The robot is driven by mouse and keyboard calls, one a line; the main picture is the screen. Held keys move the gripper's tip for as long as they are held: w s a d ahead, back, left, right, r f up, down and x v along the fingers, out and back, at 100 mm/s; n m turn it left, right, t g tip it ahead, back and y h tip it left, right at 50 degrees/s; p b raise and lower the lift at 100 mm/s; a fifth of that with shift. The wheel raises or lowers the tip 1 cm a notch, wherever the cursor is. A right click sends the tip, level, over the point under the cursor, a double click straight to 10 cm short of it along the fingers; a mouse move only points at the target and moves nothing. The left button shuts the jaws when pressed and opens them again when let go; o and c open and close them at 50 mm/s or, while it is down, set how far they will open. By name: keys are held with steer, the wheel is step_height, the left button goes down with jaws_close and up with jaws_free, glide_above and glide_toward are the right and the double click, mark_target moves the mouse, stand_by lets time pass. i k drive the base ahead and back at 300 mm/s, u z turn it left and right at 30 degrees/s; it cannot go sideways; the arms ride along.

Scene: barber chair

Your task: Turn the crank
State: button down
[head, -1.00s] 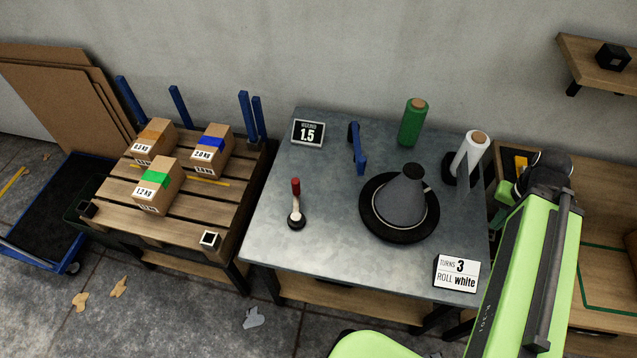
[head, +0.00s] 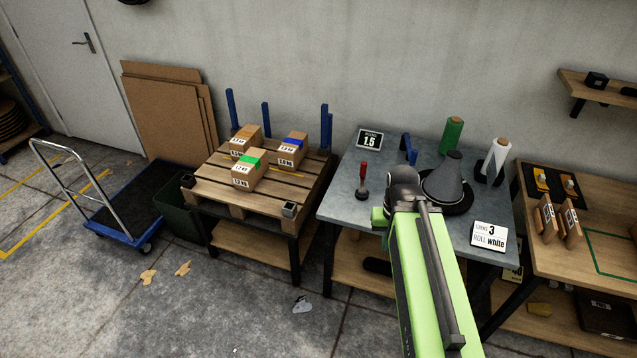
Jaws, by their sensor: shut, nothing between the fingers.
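The crank (head: 362,181) stands on the grey metal worktable (head: 342,205), near its left side. It has an upright red grip, a pale arm and a dark round base. My gripper (head: 380,218) is at the far end of my green arm, over the table's front edge, to the right of and nearer than the crank, apart from it. It is shut and empty; its fingertips are hard to make out. A turntable with a grey cone (head: 446,178) is partly hidden behind my arm. A sign (head: 489,237) reads turns 3, roll white.
A green roll (head: 452,134) and a white roll (head: 496,158) stand at the table's back right. A display (head: 369,140) reads 1.5. Left is a pallet (head: 262,197) with three boxes; a blue cart (head: 120,215) stands beyond.

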mark_target(362, 190)
steer(key=u, duration=5.9)
steer(key=k, duration=1.1)
steer(key=z, duration=5.9)
